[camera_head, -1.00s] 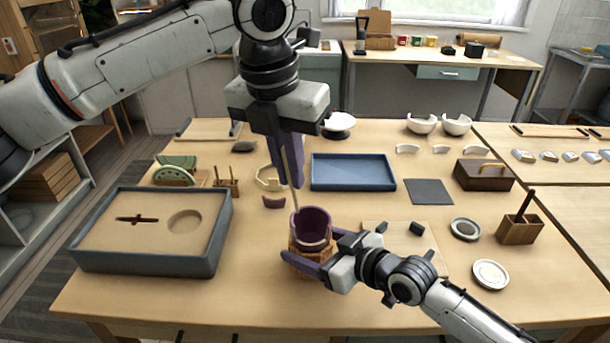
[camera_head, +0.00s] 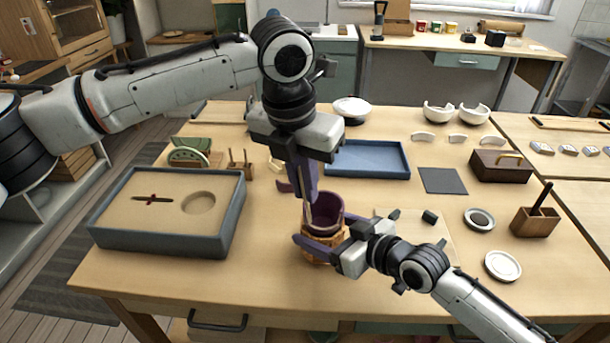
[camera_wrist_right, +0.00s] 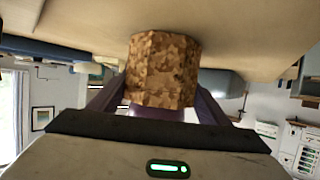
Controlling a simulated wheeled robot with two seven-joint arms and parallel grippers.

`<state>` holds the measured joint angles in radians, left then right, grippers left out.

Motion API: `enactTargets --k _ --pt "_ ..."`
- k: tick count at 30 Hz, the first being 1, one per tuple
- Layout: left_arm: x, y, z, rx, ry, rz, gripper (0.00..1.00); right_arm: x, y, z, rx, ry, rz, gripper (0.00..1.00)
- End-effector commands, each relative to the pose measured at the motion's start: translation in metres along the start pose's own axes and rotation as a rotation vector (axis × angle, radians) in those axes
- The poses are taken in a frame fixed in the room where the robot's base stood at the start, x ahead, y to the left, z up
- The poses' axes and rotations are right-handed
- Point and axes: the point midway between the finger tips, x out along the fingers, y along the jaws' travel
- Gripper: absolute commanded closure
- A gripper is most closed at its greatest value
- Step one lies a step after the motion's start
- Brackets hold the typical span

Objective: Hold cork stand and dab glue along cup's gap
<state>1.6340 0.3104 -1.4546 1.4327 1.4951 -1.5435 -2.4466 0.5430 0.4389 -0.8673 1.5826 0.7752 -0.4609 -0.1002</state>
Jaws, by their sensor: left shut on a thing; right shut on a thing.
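The purple cup (camera_head: 330,208) sits upright on the cork stand (camera_head: 322,251) near the table's front middle. My right gripper (camera_head: 322,244) is shut on the cork stand from the right. In the right wrist view the cork stand (camera_wrist_right: 163,70) shows upside down between the purple fingers, with a strip of the cup at it. My left gripper (camera_head: 309,198) points down at the cup's left rim, shut on a thin pale stick (camera_head: 307,214). The stick's tip is at or just beside the rim; I cannot tell whether it touches. The cup's gap is not clearly visible.
A grey-blue tray with a tan insert (camera_head: 122,238) stands left. A blue tray (camera_head: 372,172) lies behind the cup. A dark box (camera_head: 500,168), a wooden holder (camera_head: 535,222) and round lids (camera_head: 502,266) are right. The front table strip is clear.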

Motion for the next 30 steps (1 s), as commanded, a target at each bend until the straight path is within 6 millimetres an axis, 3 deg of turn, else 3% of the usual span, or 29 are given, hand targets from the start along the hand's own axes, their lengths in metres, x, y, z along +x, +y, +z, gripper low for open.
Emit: enactTargets --k 30 --pt "0.0046 -0.0051 -0.0014 0.000 0.000 -0.001 1.00 0.0001 -0.0002 0.0000 0.001 0.000 0.000 0.53"
